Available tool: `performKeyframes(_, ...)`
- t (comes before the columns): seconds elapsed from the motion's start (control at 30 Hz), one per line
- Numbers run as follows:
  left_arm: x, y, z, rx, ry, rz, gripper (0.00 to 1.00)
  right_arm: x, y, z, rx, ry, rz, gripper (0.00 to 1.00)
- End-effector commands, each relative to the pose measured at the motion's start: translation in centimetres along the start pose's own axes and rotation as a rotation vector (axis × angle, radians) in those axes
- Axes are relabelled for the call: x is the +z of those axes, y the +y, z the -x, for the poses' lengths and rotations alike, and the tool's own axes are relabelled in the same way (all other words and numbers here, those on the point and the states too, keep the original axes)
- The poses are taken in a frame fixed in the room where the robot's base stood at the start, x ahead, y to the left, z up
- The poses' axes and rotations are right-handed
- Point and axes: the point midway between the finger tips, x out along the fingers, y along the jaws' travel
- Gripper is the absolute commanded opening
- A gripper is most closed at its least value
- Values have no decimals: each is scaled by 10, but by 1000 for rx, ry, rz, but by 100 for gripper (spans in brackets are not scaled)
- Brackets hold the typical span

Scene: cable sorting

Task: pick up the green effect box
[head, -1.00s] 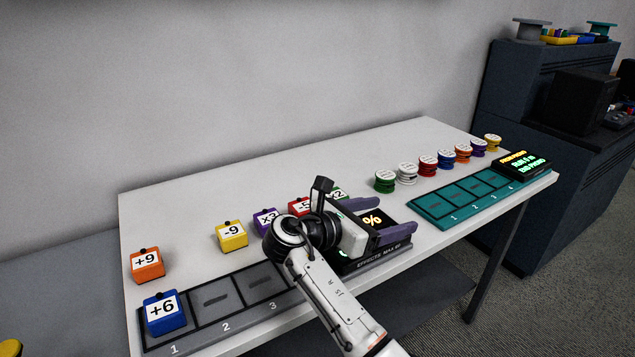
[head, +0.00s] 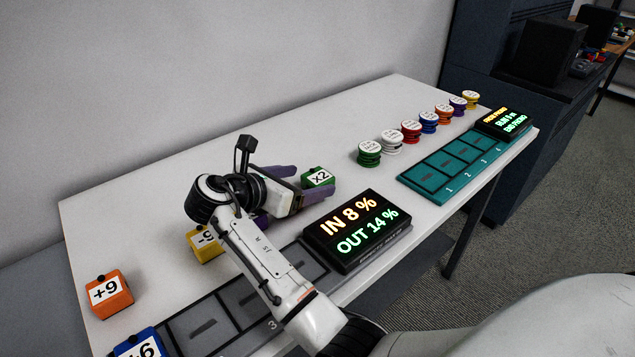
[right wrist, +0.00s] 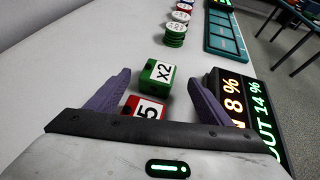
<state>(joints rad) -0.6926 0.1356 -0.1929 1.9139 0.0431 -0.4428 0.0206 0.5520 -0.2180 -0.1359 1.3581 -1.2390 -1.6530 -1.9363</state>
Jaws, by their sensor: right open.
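The green effect box (head: 318,175), marked x2, sits on the white table behind the display; it also shows upright in the right wrist view (right wrist: 160,73). My right gripper (head: 308,184) is open, with its purple fingers pointing toward the green box. In the right wrist view the green box is ahead, between the directions of the two fingertips (right wrist: 160,82), with no visible contact. A red box (right wrist: 144,106) marked 5 lies nearer the palm, between the fingers. My left gripper is not in view.
The IN/OUT display (head: 355,230) stands close to the right finger's side. A yellow box (head: 203,245), an orange box (head: 108,293) and a blue box (head: 138,345) are at left. Several spools, the green one (head: 369,154) nearest, line up behind the teal tray (head: 420,178).

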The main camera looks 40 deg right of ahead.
Motion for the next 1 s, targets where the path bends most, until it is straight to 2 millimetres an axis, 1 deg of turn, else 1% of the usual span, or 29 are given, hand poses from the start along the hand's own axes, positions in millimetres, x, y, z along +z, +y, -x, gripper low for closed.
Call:
performKeyframes(0.03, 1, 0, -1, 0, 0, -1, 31, -2, 0, -10, -4, -1, 2, 74)
performKeyframes(0.2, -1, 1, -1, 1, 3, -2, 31, -2, 2, -31, -2, -1, 0, 74)
performKeyframes(0.3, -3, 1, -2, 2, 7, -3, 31, -2, 2, -35, 0, 0, -1, 74)
performKeyframes(0.5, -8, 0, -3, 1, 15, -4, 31, -2, 2, -35, 0, 0, -1, 74)
performKeyframes(0.67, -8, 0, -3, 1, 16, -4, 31, -2, 2, -35, 0, 0, 0, 47)
performKeyframes(0.8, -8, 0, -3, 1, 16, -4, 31, -2, 2, -35, 0, 0, 0, 23)
performKeyframes(0.83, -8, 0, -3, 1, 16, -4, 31, -2, 2, -35, 0, 0, 0, 19)
performKeyframes(1.0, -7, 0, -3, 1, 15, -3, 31, -2, 2, -35, 0, -1, -1, 19)
